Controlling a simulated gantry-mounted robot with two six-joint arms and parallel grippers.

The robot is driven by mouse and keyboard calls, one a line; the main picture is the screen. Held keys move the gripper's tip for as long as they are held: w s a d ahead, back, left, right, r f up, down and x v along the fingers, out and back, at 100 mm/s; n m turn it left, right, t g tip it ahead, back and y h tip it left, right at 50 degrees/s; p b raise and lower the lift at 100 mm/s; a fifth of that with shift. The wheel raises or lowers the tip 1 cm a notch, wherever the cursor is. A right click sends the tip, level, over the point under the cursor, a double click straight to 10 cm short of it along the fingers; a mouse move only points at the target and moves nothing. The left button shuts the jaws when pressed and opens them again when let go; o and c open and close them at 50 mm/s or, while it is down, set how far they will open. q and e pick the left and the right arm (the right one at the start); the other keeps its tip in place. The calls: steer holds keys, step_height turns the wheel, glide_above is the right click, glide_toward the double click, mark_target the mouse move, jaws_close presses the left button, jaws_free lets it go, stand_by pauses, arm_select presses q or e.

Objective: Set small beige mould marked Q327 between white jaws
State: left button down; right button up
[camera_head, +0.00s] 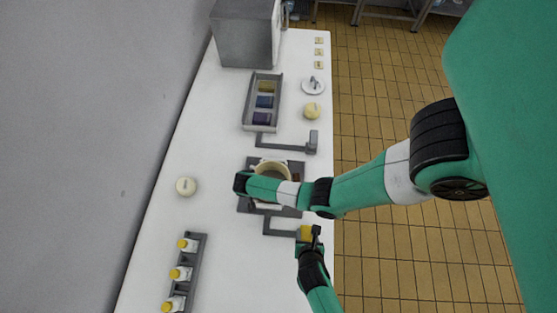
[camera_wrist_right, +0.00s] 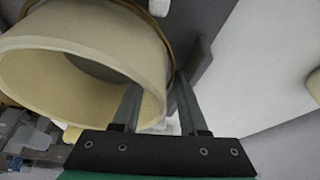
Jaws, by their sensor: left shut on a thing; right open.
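A beige, open-mouthed round mould (camera_head: 272,168) sits on a dark grey plate (camera_head: 243,205) in the middle of the table. My right gripper is over it in the head view, its tips hard to make out there. In the right wrist view, the open fingers (camera_wrist_right: 157,105) are at the rim of the mould (camera_wrist_right: 85,45), one finger in front of its wall and the other beside it. A white piece (camera_wrist_right: 159,7), perhaps a jaw, shows by the mould. No marking is readable.
A second grey bar (camera_head: 285,147) lies beyond the plate. A grey tray (camera_head: 247,115) holds coloured blocks. Round pale pieces lie left (camera_head: 186,187) and far right (camera_head: 312,111). A rack (camera_head: 195,262) holds yellow-capped bottles. A white plate (camera_head: 313,86) and grey box (camera_head: 243,35) stand farther back.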

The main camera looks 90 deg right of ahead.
arm_select(q)
steer(key=shift+a+f, duration=0.1)
arm_select(e)
steer(key=v, duration=1.2)
steer(key=shift+r, duration=0.15)
arm_select(q)
steer(key=shift+r+p, duration=1.1)
steer(key=shift+p, duration=0.2)
arm_select(e)
step_height(320, 180, up, 2)
steer(key=shift+r, duration=0.1)
arm_select(q)
steer(key=shift+c, duration=1)
jaws_free()
